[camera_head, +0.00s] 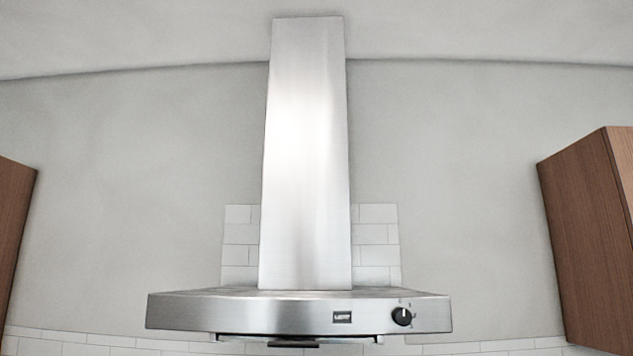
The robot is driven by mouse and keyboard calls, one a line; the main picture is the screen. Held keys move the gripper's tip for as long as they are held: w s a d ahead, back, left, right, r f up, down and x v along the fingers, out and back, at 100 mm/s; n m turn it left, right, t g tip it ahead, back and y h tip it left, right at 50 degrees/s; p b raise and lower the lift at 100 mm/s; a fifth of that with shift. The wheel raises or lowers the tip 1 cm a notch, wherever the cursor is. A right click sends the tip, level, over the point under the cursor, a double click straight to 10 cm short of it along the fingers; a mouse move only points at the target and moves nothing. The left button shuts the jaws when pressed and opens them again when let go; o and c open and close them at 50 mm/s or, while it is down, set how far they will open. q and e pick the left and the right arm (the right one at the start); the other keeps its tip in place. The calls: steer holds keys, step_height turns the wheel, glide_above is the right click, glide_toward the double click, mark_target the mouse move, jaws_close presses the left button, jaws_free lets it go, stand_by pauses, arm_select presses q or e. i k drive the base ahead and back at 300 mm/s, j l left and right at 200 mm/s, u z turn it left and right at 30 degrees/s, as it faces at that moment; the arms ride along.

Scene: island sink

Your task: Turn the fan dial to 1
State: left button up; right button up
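The fan dial (402,316) is a round black knob with a light pointer mark, on the right part of the front face of the steel range hood (250,313). The pointer looks roughly upright; the markings around the dial are too small to read. Neither of my grippers is in view, and nothing touches the dial.
A tall steel chimney (305,150) rises from the hood to the ceiling. Wooden cabinets hang at the right (592,240) and at the left edge (14,225). The space in front of the hood is clear.

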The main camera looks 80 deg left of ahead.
mark_target(402, 316)
steer(key=u, duration=2.65)
